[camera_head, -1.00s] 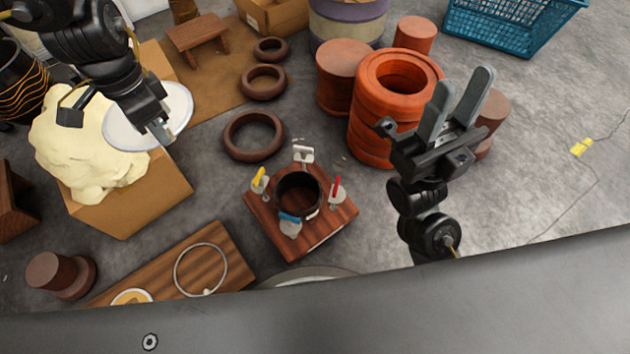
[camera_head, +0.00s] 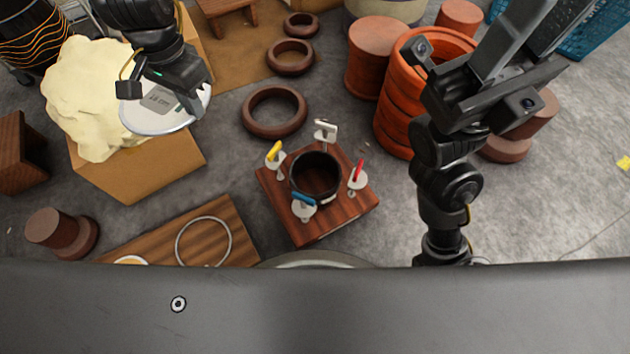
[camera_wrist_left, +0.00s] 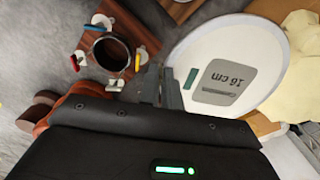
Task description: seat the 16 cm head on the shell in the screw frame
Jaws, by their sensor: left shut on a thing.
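The 16 cm head (camera_head: 147,118) is a white disc with a grey "16 cm" label; it also shows in the left wrist view (camera_wrist_left: 262,48). My left gripper (camera_head: 196,105) is shut on its rim and holds it over the cardboard box at the left; its fingers show in the left wrist view (camera_wrist_left: 160,88). The shell (camera_head: 316,196) is a dark open cylinder standing in the screw frame (camera_head: 318,228), a wooden block with yellow, white, red and blue clamps around the shell. The head is apart from the shell. My right gripper (camera_head: 540,28) is open and empty, high at the right.
A cream crumpled heap (camera_head: 85,100) lies on the cardboard box (camera_head: 140,180). A wooden board (camera_head: 165,245) with a metal ring (camera_head: 203,241) lies front left. A brown ring (camera_head: 274,112) lies behind the frame. Orange stacked rings (camera_head: 393,125) stand to its right.

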